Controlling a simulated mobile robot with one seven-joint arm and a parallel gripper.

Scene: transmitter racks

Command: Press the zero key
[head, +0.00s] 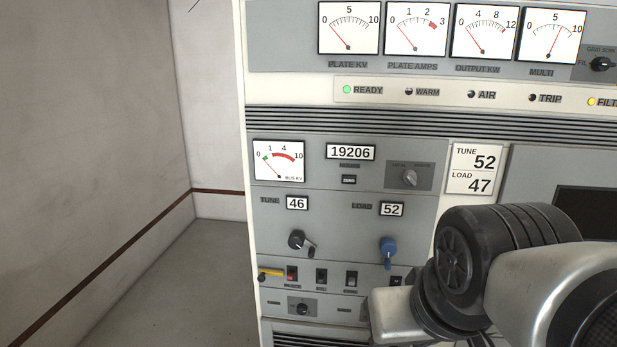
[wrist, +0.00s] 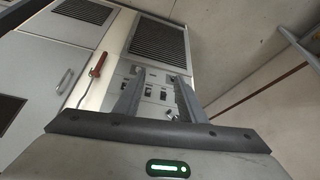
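The zero key (head: 348,179) is a small dark button with a light label, just below the counter window reading 19206 (head: 350,152) on the grey rack panel. I cannot make the key out in the wrist view. My gripper (wrist: 158,98) shows in the wrist view with its two fingers apart and nothing between them; it is open. The fingers face the lower rack panel with small switches. In the head view my arm fills the lower right, well below and right of the key, and the fingertips are hidden.
Below the counter are a black tune crank (head: 298,240), a blue load knob (head: 388,248) and a row of switches (head: 321,276). A rotary switch (head: 409,177) sits right of the key. A red handle (wrist: 98,64) shows in the wrist view. Open floor (head: 190,285) lies left.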

